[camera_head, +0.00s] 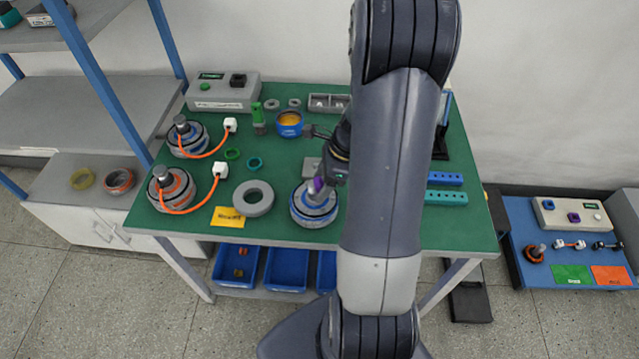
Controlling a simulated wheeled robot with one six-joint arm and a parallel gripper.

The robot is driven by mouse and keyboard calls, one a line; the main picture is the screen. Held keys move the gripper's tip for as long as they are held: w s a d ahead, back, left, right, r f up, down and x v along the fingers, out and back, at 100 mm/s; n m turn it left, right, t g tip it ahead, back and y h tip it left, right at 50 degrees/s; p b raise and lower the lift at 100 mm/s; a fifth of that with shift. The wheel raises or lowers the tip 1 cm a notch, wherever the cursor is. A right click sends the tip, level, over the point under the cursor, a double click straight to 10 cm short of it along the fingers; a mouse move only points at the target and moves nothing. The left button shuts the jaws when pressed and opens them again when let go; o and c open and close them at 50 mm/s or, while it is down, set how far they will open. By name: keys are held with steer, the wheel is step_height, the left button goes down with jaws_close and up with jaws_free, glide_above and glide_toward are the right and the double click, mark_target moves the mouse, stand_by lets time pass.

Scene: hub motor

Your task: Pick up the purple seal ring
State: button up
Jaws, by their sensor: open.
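A small purple patch (318,185), likely the purple seal ring, shows at the top of the grey shaft of a blue-and-grey hub motor (314,212) in the middle of the green table. My gripper (326,180) is open and right at the purple piece, reaching down from the upper right. The fingers hide part of the ring, so I cannot tell whether it sits around the shaft or is touched by the fingers.
Two more hub motors (171,189) with orange cables stand at the left of the green table (290,165). A grey ring (253,198), small green rings (254,163) and a blue cup (290,124) lie nearby. Blue bins (285,268) sit below. A shelf (100,95) stands left.

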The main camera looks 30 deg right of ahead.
steer(key=shift+c, duration=0.5)
steer(key=c, duration=1.2)
